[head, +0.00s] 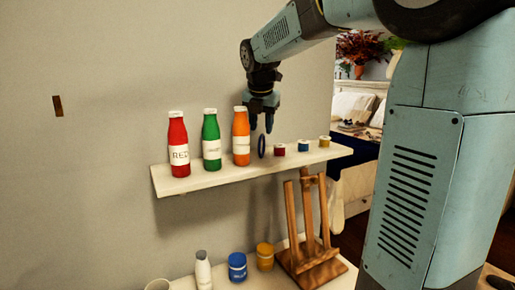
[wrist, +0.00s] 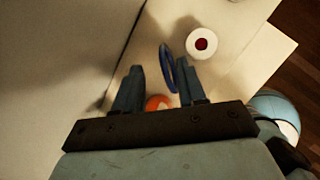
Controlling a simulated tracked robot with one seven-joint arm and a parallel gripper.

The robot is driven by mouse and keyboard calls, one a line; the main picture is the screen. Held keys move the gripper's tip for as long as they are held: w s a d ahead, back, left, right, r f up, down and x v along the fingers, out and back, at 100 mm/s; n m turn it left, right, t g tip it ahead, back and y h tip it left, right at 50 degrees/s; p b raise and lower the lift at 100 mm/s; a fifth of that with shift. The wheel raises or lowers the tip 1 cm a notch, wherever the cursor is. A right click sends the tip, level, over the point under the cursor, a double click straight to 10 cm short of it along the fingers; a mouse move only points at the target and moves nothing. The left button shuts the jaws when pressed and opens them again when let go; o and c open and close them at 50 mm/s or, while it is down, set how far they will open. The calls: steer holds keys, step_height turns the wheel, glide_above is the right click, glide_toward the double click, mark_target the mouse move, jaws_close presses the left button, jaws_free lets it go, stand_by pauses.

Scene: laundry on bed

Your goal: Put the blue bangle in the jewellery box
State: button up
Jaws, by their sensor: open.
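The blue bangle (head: 262,146) is a thin dark ring seen nearly edge-on at the shelf (head: 225,174), just right of the orange bottle. My gripper (head: 261,128) is above it, fingers pointing down, open. In the wrist view the bangle (wrist: 167,68) lies toward the right finger of my gripper (wrist: 166,84), reaching out past the fingertips. I cannot tell whether it touches that finger. No jewellery box can be made out in either view.
Red (head: 178,143), green (head: 211,138) and orange (head: 241,136) bottles stand left of the bangle; small paint jars, the nearest red (head: 279,149), stand right. A wall (head: 100,120) is behind. Below are a wooden easel (head: 308,235) and a blue jar (head: 237,267).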

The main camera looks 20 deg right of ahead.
steer(key=x, duration=0.3)
steer(key=shift+s+d+f, duration=0.15)
steer(key=shift+d+f, duration=0.1)
steer(key=shift+f, duration=0.1)
steer(key=shift+w+d+f, duration=0.1)
steer(key=shift+w+f, duration=0.2)
steer(key=shift+f, duration=0.35)
jaws_close()
